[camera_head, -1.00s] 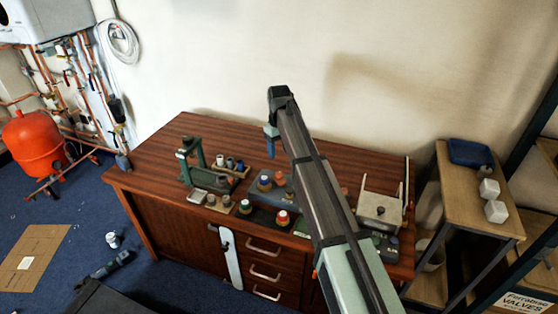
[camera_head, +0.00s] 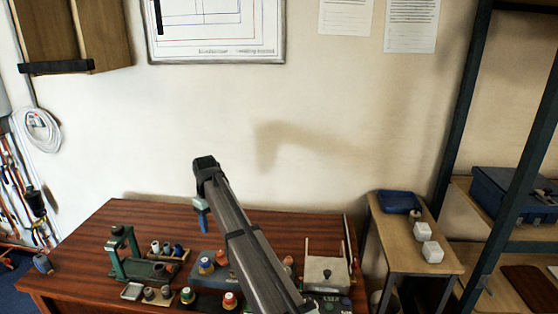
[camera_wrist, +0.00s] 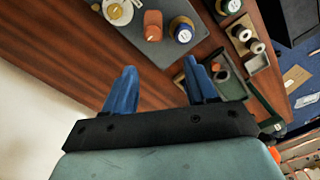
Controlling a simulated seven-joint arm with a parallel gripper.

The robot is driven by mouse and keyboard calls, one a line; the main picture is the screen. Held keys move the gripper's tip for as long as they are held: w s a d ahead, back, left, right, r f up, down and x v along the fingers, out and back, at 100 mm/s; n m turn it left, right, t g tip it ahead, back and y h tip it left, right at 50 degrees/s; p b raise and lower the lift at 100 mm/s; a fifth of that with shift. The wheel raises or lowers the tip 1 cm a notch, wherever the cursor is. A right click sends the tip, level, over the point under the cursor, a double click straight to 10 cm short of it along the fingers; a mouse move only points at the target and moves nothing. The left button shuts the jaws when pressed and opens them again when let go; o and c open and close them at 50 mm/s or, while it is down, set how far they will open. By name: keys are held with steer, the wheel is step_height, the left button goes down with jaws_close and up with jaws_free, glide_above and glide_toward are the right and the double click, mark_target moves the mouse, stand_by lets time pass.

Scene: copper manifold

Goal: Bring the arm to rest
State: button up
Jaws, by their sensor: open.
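My gripper (camera_wrist: 160,92) shows in the wrist view with its two blue fingers apart and nothing between them. In the head view my gripper (camera_head: 203,220) hangs at the end of my raised arm, above the back part of the wooden bench (camera_head: 92,240). The fingers point downward there and overlap in that view. The bench top also shows below the fingers in the wrist view (camera_wrist: 85,40). My arm hides part of the bench's middle.
A green stand (camera_head: 122,252), a tray of fittings (camera_head: 170,252), capped pots (camera_head: 206,265) and a white-topped box (camera_head: 328,272) stand on the bench. A side shelf (camera_head: 392,235) holds a blue tray (camera_head: 399,202) and white blocks (camera_head: 432,252).

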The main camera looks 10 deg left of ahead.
steer(key=s+a+f+g, duration=0.1)
steer(key=s+a+f, duration=0.45)
steer(key=s, duration=0.25)
steer(key=s+a+f, duration=0.5)
steer(key=s+f, duration=0.1)
steer(key=s, duration=0.3)
steer(key=s+d+f+m+g, duration=0.2)
steer(key=s+d+f+m, duration=0.2)
steer(key=s+f, duration=0.9)
steer(key=s+d+f+m+g, duration=0.1)
steer(key=d+f+m, duration=0.1)
steer(key=d+f, duration=0.65)
steer(key=s+d+f+m+h, duration=0.15)
steer(key=d+f, duration=0.25)
steer(key=d, duration=1)
steer(key=s+d+f+m+g+y, duration=0.1)
steer(key=s+d+f+m, duration=0.1)
steer(key=d+f, duration=0.7)
steer(key=s+d+f+m, duration=0.1)
steer(key=s+d+f, duration=0.1)
steer(key=s+d, duration=0.6)
steer(key=s+d+f+m+g, duration=0.1)
steer(key=s+d+f, duration=0.1)
steer(key=s+d, duration=0.6)
steer(key=d, duration=0.7)
steer(key=shift+d+f+g, duration=0.3)
steer(key=shift+d+f, duration=0.1)
